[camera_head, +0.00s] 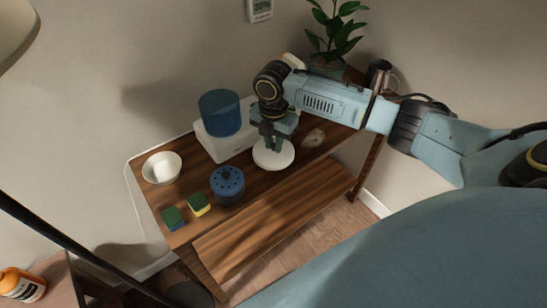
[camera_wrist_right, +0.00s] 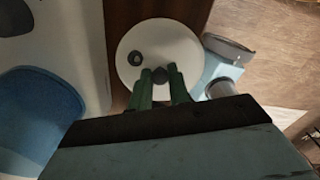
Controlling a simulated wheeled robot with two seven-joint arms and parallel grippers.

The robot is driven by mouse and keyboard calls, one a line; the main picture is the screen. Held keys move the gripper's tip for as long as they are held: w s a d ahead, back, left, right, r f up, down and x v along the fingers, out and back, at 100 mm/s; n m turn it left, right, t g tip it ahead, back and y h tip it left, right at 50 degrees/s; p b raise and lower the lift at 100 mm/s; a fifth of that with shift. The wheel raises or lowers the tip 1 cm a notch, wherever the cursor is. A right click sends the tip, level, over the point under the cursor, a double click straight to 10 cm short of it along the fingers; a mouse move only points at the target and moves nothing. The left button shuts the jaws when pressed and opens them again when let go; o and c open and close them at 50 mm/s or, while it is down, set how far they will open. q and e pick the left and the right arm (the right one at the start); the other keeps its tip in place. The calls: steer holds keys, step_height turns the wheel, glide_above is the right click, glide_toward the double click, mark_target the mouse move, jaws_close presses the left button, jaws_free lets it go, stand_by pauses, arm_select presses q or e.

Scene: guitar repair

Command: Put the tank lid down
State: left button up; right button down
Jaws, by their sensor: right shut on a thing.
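The tank lid (camera_head: 273,157) is a round white disc with a dark knob on top. It is at the front part of the wooden table, right of the white humidifier base. My right gripper (camera_head: 273,145) is above it, green fingers pointing down and shut on the knob. In the right wrist view the lid (camera_wrist_right: 150,35) shows beyond the fingers (camera_wrist_right: 161,77), with the knob between them. I cannot tell whether the lid touches the tabletop. The blue tank (camera_head: 220,114) stands on the white base (camera_head: 226,146). My left gripper is not in view.
A white bowl (camera_head: 162,168), two sponges (camera_head: 173,218) (camera_head: 198,204) and a dark blue canister (camera_head: 228,184) stand left on the table. A potted plant (camera_head: 335,28) and a metal mug (camera_head: 379,75) are at the right. A lower shelf (camera_head: 270,217) juts out in front.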

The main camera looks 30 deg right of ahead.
mark_target(273, 155)
step_height(273, 155, down, 5)
steer(key=shift+r+b, duration=0.1)
steer(key=shift+b, duration=0.3)
steer(key=shift+f, duration=0.3)
steer(key=shift+r, duration=0.1)
steer(key=shift+f, duration=0.2)
steer(key=c, duration=1.3)
jaws_free()
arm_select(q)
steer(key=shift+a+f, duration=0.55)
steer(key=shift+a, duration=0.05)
